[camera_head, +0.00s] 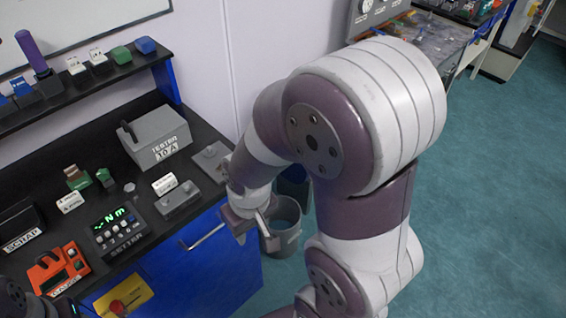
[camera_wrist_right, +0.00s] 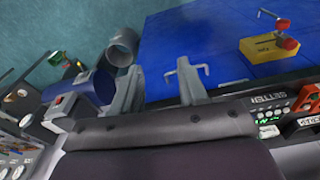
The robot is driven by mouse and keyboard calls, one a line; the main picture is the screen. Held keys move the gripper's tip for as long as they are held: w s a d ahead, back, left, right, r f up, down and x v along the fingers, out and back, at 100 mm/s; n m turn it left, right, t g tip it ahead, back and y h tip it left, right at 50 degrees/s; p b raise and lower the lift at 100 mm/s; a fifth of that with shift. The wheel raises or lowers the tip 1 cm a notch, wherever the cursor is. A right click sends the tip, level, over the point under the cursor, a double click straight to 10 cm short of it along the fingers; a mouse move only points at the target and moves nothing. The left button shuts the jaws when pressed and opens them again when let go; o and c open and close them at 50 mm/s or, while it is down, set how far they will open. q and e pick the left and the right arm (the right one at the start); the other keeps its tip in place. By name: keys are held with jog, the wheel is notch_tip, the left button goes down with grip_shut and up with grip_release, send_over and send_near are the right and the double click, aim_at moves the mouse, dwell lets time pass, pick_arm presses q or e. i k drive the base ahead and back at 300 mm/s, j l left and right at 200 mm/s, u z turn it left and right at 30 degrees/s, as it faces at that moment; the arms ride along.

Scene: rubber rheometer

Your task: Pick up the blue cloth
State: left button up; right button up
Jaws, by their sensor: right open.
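I cannot pick out a blue cloth for certain in either view. A small blue item (camera_head: 145,46) sits at the right end of the upper shelf, and another blue item (camera_head: 21,87) sits at its left; both look like blocks. My right gripper (camera_head: 252,226) hangs beside the front of the blue cabinet, near a grey bin (camera_head: 283,243). In the right wrist view its two fingers (camera_wrist_right: 160,88) are apart with nothing between them.
The black worktop (camera_head: 148,217) holds a grey tester box (camera_head: 157,138), a meter with green digits (camera_head: 117,233) and a red-orange device (camera_head: 57,267). The blue cabinet (camera_head: 205,265) has a bar handle (camera_head: 203,237). Open teal floor (camera_head: 490,200) lies right.

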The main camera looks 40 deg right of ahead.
aim_at(145, 45)
jog(key=i+j+z, duration=0.2)
jog(key=z, duration=0.25)
jog(key=i+j+z, duration=0.3)
jog(key=z, duration=0.15)
jog(key=k, duration=0.1)
